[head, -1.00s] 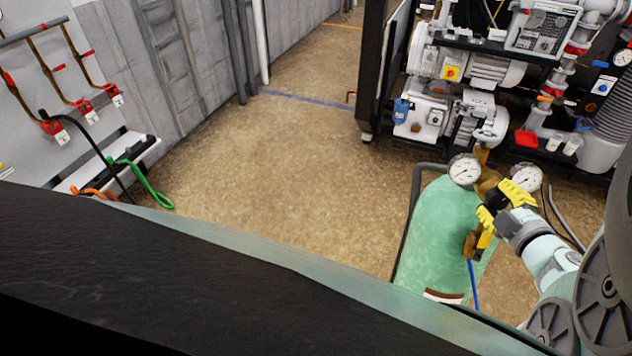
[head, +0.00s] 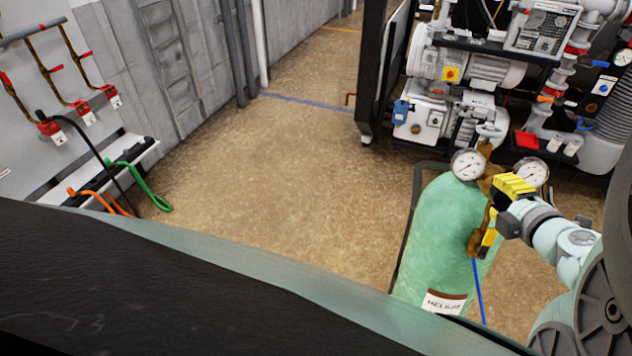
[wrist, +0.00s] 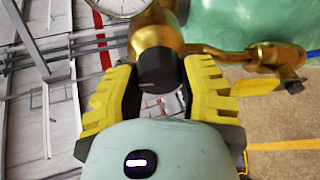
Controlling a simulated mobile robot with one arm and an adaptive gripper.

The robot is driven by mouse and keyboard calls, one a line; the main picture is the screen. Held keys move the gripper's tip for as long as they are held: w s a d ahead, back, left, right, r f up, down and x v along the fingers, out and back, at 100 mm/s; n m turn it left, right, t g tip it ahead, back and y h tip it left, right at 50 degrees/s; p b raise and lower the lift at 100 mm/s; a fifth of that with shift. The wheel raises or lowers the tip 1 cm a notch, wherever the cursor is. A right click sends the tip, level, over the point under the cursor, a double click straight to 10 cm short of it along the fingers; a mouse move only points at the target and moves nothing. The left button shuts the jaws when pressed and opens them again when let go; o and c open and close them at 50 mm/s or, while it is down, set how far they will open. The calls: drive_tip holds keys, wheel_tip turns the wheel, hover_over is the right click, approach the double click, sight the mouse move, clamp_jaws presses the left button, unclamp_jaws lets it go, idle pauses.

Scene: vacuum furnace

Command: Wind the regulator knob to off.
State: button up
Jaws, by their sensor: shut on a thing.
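The green helium cylinder (head: 442,235) stands upright at the lower right of the head view, with a brass regulator and two round gauges on top, the left one (head: 468,165) and the right one (head: 533,173). In the wrist view the black regulator knob (wrist: 157,70) with a white mark sits on the brass body (wrist: 155,33), between my yellow finger pads. My gripper (head: 491,212) is at the regulator from the right, shut on the knob; it also shows in the wrist view (wrist: 157,82). In the head view my fingers mostly hide the knob.
A blue hose (head: 477,292) hangs from the regulator along the cylinder. A rack with pumps (head: 450,110) stands behind it. A wall panel with red-handled valves and hoses is at the left. The brown floor (head: 270,180) between is clear.

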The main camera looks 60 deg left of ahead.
sight(505, 197)
idle(0.3)
drive_tip(key=o, duration=1.2)
drive_tip(key=shift+v, duration=5.95)
